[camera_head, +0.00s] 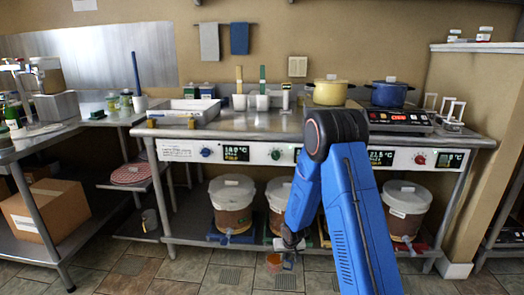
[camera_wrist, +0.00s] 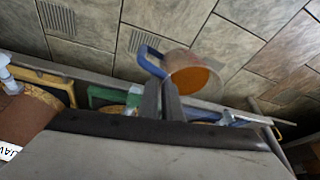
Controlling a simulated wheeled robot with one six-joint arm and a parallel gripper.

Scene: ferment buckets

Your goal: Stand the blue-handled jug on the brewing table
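The small jug shows in the wrist view (camera_wrist: 190,75) with an orange inside and a blue handle (camera_wrist: 150,58). In the head view the jug (camera_head: 273,263) hangs low in front of the brewing table's lower shelf, over the floor. My gripper (camera_wrist: 168,95) has its two dark fingers close together at the blue handle and appears shut on it; the exact contact is partly hidden. In the head view my gripper (camera_head: 291,241) is low, beside and above the jug. The brewing table (camera_head: 250,122) has a steel top and front control panels.
On the table stand a white tray (camera_head: 184,111), a yellow pot (camera_head: 330,92), a blue pot (camera_head: 389,93) and white cups. Lidded buckets (camera_head: 232,205) stand on the shelf below. The table's front middle strip looks bare. A cardboard box (camera_head: 46,211) sits at left.

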